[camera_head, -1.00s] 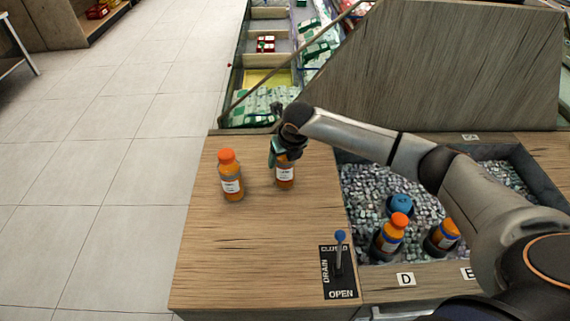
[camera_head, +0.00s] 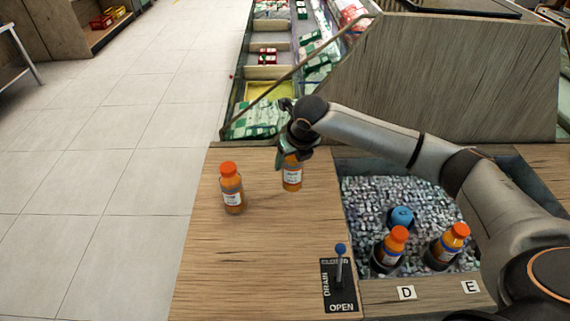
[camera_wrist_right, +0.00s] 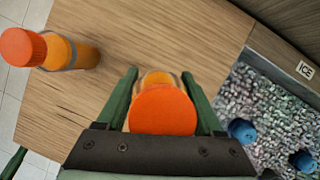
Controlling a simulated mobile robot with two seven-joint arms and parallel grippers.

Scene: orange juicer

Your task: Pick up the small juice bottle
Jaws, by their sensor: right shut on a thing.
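The small juice bottle (camera_head: 292,177), with orange juice and a white label, is upright at the back of the wooden counter. My right gripper (camera_head: 291,158) is shut on its upper part from above and hides its cap in the head view. In the right wrist view the orange cap (camera_wrist_right: 162,110) shows between the two green fingers of my right gripper (camera_wrist_right: 160,76). The bottle appears slightly raised off the counter. My left gripper is not in view.
A taller juice bottle (camera_head: 232,190) stands close to the left; it also shows in the right wrist view (camera_wrist_right: 70,52). The drain lever (camera_head: 341,262) stands at the front. To the right, a sunken ice bin holds two bottles (camera_head: 388,250) (camera_head: 447,246) and a blue item (camera_head: 401,217).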

